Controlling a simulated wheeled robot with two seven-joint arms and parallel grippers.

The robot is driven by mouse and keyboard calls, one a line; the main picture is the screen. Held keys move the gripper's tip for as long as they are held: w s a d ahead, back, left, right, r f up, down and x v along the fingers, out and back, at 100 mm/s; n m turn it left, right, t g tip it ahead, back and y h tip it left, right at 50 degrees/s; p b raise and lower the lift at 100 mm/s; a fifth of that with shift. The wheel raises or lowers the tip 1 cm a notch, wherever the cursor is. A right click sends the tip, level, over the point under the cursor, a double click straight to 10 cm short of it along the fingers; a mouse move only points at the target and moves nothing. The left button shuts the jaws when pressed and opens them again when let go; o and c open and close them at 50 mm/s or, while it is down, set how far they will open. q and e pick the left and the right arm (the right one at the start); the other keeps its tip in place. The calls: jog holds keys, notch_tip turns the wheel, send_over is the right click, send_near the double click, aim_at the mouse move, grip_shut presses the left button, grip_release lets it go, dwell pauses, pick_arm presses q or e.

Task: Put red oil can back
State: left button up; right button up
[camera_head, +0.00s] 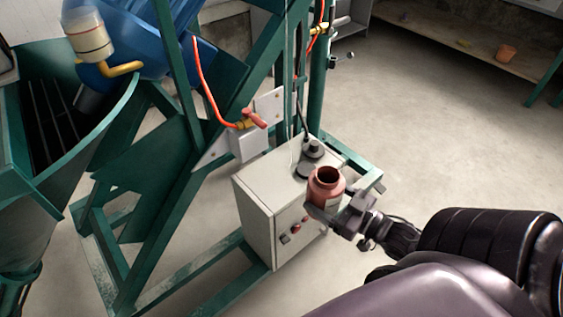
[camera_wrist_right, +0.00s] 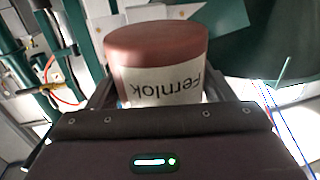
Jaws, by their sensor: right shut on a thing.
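The red oil can (camera_head: 326,184) is a reddish can with an open round top and a pale label. My right gripper (camera_head: 335,212) is shut on it and holds it by the near side, at the front right of the grey control box's top. I cannot tell whether the can touches the box. In the right wrist view the can (camera_wrist_right: 158,65) sits between the fingers, its label reading "Fernlok" upside down. My left gripper is not in view.
The grey control box (camera_head: 256,217) has switches on its front and black round parts (camera_head: 312,149) on top, close behind the can. Green frame beams (camera_head: 183,200) stand left of it. A shelf (camera_head: 450,45) with a small orange pot (camera_head: 506,53) is at the far right. The floor between is clear.

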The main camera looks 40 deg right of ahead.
jog(key=w+f, duration=0.1)
jog(key=w, duration=0.5)
jog(key=w+a+f+b, duration=0.1)
jog(key=w, duration=0.5)
jog(key=w+f, duration=0.1)
jog(key=w, duration=0.5)
jog(key=shift+w+a, duration=0.15)
jog(key=shift+a, duration=0.1)
notch_tip(320, 180, down, 3)
jog(key=shift+f+b, duration=0.2)
jog(key=shift+b, duration=0.45)
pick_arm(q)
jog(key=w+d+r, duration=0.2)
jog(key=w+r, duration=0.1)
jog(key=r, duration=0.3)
pick_arm(e)
jog(key=shift+w+f, duration=0.2)
jog(key=shift+f, duration=0.2)
jog(key=o, duration=1.2)
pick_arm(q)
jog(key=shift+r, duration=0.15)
